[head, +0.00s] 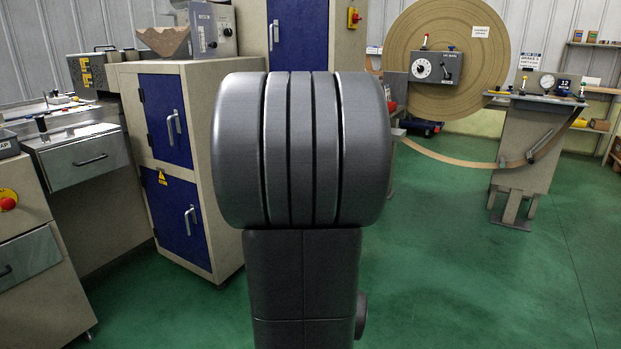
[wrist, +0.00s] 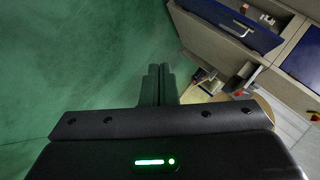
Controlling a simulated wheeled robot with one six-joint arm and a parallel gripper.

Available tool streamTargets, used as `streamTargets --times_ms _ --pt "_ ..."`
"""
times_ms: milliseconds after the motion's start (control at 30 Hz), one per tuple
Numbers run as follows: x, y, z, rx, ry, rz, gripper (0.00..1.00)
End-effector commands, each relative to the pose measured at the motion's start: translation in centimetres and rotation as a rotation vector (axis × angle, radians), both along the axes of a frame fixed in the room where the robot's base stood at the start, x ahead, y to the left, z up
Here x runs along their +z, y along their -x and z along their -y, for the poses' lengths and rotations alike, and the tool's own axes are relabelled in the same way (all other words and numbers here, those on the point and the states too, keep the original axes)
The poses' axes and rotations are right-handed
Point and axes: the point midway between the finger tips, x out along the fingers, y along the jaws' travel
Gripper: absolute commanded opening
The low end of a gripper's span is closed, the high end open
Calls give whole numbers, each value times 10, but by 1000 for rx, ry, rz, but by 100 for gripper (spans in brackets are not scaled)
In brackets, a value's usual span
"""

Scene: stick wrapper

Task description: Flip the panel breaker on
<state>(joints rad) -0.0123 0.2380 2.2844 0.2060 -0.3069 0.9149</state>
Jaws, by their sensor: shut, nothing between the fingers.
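A small red switch on a yellow plate (head: 353,17) sits on the side of the tall beige cabinet at the top of the head view. It may be the panel breaker; its on or off position is too small to tell. My gripper (wrist: 159,70) shows in the wrist view with its two dark fingers together and nothing between them. It is over open green floor, apart from the cabinets at the right of that view. In the head view the gripper is not visible, and my dark grey arm blocks the middle.
Beige cabinets with blue doors (head: 168,122) stand left of my arm. A big brown paper roll (head: 450,100) with a dial box (head: 436,67) is behind right. A beige pedestal stand (head: 524,150) is at the right. Green floor (head: 450,270) is clear at front right.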

Motion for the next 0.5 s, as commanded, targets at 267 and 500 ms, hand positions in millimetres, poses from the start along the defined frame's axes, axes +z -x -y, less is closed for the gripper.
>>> streamTargets --times_ms 267,500 --pt "-2 -80 18 -459 -536 313 0" --pt "-10 -127 38 -741 -1030 632 0"
